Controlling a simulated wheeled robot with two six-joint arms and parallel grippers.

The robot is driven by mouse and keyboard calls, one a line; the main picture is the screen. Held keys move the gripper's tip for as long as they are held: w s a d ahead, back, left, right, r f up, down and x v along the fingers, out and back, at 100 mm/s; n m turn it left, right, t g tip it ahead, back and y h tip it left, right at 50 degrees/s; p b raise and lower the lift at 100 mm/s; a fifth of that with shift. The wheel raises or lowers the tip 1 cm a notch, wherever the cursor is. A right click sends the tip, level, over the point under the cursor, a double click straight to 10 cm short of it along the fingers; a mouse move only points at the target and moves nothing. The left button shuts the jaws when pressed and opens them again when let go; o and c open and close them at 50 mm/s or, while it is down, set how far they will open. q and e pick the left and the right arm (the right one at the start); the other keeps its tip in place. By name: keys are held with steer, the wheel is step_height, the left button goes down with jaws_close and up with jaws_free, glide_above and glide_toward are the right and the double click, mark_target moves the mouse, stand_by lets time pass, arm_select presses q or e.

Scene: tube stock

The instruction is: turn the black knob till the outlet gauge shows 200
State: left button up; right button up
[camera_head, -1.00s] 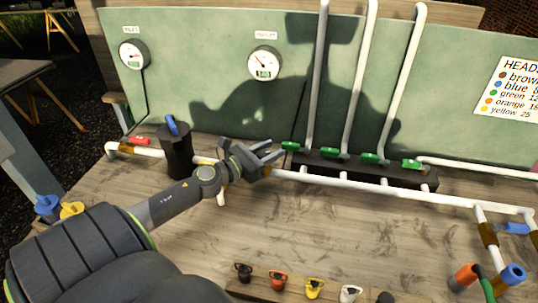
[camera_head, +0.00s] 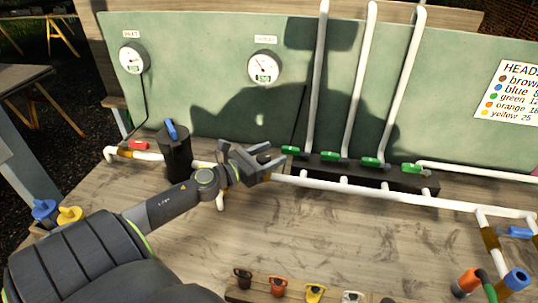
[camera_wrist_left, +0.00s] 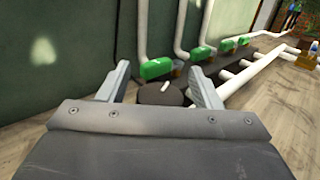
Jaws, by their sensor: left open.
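My left gripper (camera_head: 272,157) is open, in front of the green panel near the left end of the pipe manifold. In the left wrist view, the round black knob (camera_wrist_left: 160,94) with a white mark on top lies between and just beyond the open fingers (camera_wrist_left: 160,78). No finger clearly touches it. The knob is hidden behind the gripper in the head view. The outlet gauge (camera_head: 264,67) is a white dial on the panel above the gripper, with its needle pointing up and left. Its small digits are too blurred to read. My right gripper is not in view.
The inlet gauge (camera_head: 133,59) is at the panel's left, above a black cylinder (camera_head: 174,155) with a blue lever. Several green-handled valves stand on the black manifold (camera_head: 390,181) right of the gripper. Coloured caps line the bench front. The middle of the bench is clear.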

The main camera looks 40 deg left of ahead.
arm_select(q)
steer(key=shift+r, duration=0.1)
step_height(320, 180, up, 10)
steer(key=p, duration=0.9)
